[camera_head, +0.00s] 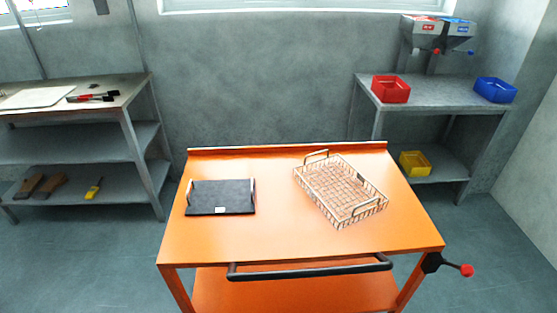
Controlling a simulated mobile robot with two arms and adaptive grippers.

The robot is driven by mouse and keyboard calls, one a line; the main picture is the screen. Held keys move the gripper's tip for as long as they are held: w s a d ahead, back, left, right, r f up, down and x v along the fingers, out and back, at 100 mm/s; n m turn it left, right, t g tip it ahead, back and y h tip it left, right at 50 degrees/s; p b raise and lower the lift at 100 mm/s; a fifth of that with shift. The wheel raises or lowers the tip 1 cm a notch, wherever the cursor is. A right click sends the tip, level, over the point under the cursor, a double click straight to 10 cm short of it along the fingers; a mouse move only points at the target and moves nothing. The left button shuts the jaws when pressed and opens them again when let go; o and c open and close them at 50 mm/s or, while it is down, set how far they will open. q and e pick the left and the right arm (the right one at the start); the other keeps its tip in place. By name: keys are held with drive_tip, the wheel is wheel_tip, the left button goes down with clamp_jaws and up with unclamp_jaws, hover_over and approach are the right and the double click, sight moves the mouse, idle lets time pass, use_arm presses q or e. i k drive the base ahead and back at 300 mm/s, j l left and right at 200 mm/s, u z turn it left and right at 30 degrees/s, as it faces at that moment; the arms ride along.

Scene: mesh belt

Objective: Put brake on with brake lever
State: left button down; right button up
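An orange cart (265,237) stands in front of me with a black push handle (310,269) along its near side. A brake lever (449,266) with a black mount and a red knob sticks out to the right from the cart's near right corner. Whether the brake is on cannot be told from its position. Neither of my grippers is in view.
On the cart top are a black tray (221,197) with side handles at left and a wire basket (340,190) at right. A grey shelf bench (140,90) stands at left. A table (440,97) with red and blue bins stands at back right. Floor beside the cart is clear.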

sight(466, 270)
drive_tip(key=z, duration=1.6)
